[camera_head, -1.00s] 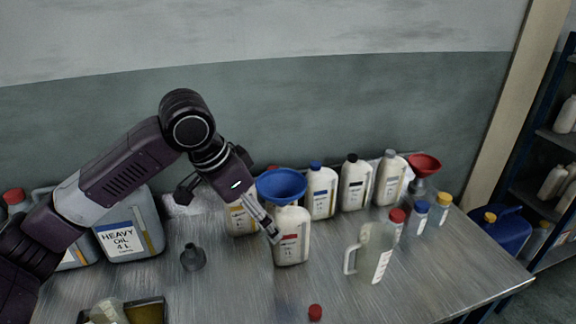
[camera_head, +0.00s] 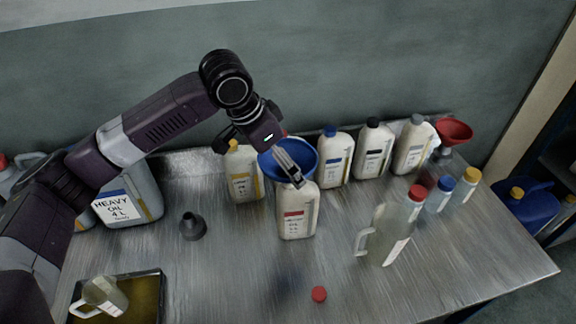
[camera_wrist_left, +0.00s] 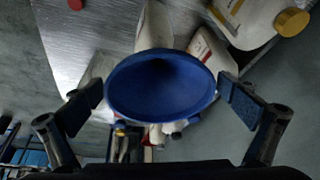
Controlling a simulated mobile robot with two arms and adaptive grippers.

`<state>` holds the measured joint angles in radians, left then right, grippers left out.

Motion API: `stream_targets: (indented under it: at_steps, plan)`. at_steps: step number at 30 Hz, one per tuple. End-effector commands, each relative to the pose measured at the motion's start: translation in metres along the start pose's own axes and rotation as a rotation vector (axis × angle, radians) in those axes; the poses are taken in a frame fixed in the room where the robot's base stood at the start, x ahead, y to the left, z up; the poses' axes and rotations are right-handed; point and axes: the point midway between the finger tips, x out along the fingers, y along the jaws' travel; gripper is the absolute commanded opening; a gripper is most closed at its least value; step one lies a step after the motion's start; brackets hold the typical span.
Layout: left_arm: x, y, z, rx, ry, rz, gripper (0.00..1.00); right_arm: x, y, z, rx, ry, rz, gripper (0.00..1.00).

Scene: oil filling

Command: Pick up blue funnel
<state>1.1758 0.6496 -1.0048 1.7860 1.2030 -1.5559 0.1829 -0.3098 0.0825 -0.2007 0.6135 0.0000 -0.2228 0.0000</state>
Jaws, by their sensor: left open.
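The blue funnel (camera_head: 288,158) sits in the mouth of a white oil bottle with a red label (camera_head: 297,213), wide end up. My left gripper (camera_head: 296,180) is over the funnel in the head view and covers part of its bowl. In the left wrist view the funnel (camera_wrist_left: 162,86) lies between the two spread fingers of my left gripper (camera_wrist_left: 164,97), with a gap at each side. The gripper is open and holds nothing. The funnel's spout is hidden. My right gripper does not show.
Several white bottles (camera_head: 372,150) stand behind to the right, with a red funnel (camera_head: 454,132) beyond. A bottle with a yellow cap (camera_head: 243,172) stands close at left.

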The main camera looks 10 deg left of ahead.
Motion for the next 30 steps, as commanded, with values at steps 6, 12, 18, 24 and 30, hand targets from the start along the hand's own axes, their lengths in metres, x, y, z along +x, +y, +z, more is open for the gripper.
stream_targets:
  at_steps: [6,12,18,24,30]
  plan:
    - [0.032,0.001,0.001,-0.002,-0.005,0.002,1.00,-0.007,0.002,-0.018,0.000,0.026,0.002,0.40]
    - [0.055,0.000,0.001,0.000,-0.002,0.001,1.00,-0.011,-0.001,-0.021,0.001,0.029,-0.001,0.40]
    - [0.058,0.000,0.001,0.000,-0.001,0.000,1.00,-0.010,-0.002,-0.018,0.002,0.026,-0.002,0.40]
    - [0.058,0.000,0.001,0.000,-0.002,0.000,0.85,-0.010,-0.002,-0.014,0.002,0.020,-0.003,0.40]
    - [0.058,0.000,0.001,0.000,-0.002,0.000,0.69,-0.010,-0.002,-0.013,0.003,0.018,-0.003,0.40]
